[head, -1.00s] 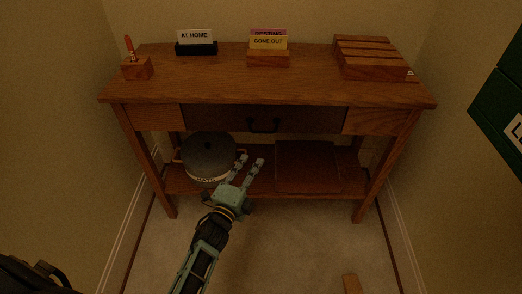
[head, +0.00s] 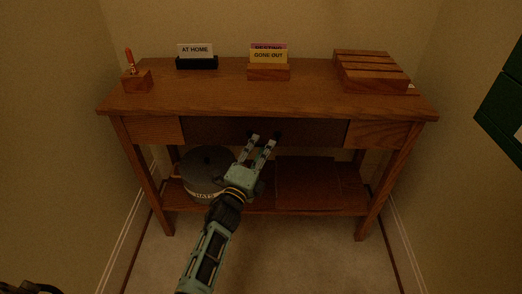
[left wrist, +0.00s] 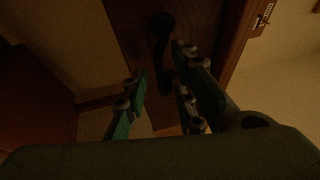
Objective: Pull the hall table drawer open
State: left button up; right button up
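The hall table (head: 300,100) is brown wood and stands against the back wall. Its drawer (head: 310,132) is the darker panel in the middle of the front and looks shut. My left gripper (head: 262,142) is open in front of the drawer, its fingertips over the dark handle and partly hiding it. In the left wrist view the black handle (left wrist: 160,45) runs just beyond and between the open fingers (left wrist: 160,85); I cannot tell whether they touch it. My right gripper is not in view.
A round grey hat box (head: 205,172) and a flat brown box (head: 310,185) sit on the lower shelf. On top stand an "AT HOME" card holder (head: 197,62), a "GONE OUT" card block (head: 268,72), a slotted wooden block (head: 370,72) and a small block with a red stick (head: 137,82).

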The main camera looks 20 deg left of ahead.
pick_arm(q)
grip_shut()
jog(key=shift+s+f, duration=0.1)
dwell(0.5)
